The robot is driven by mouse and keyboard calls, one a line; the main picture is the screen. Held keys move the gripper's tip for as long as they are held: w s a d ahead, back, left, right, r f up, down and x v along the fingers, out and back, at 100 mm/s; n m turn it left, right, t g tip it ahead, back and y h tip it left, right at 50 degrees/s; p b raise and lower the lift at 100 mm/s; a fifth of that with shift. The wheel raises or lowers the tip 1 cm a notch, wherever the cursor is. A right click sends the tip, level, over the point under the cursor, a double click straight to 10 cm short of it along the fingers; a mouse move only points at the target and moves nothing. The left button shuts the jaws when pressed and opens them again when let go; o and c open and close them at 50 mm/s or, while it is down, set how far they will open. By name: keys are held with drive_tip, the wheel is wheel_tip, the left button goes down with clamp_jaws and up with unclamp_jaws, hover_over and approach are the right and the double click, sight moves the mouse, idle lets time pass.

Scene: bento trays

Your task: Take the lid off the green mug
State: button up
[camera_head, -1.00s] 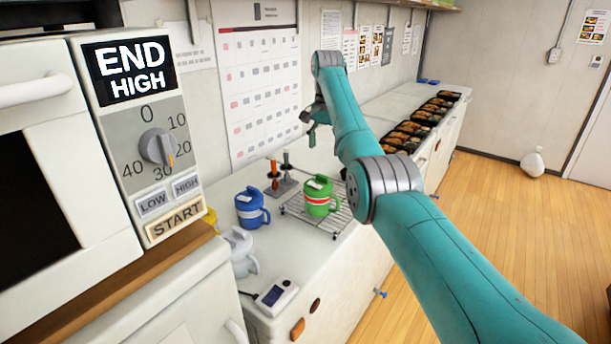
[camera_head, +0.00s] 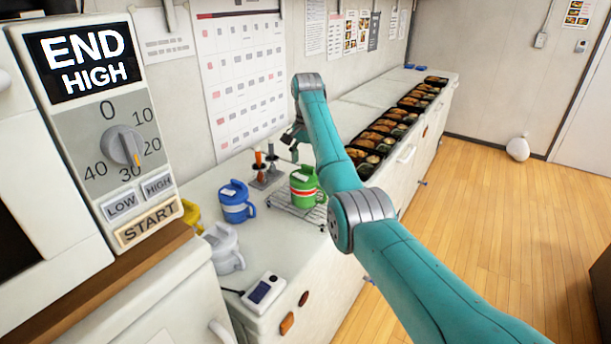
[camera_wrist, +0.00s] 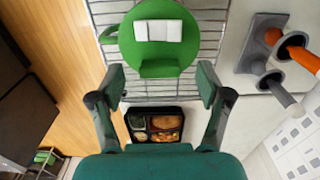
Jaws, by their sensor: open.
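The green mug (camera_head: 305,190) with a red and white band stands upright on a wire rack on the counter. Its green lid (camera_head: 303,174) is on top. In the wrist view the lid (camera_wrist: 158,62) is seen from above with a white label on it, and the mug handle sticks out to the left. My gripper (camera_wrist: 162,88) is open and empty, its two fingers either side of the lid's near edge in the picture, with no clear contact. In the head view my gripper (camera_head: 294,148) hangs above and just behind the mug, partly hidden by my arm.
A blue mug (camera_head: 236,203), a white mug (camera_head: 224,249) and a yellow one (camera_head: 191,215) stand left of the rack (camera_head: 285,207). A holder with orange and grey-handled tools (camera_head: 266,180) stands behind. Bento trays (camera_head: 372,142) line the counter beyond. A small scale-like device (camera_head: 264,291) sits at the front.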

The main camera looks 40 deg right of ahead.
drive_tip(key=shift+f, duration=0.85)
drive_tip(key=c, duration=1.2)
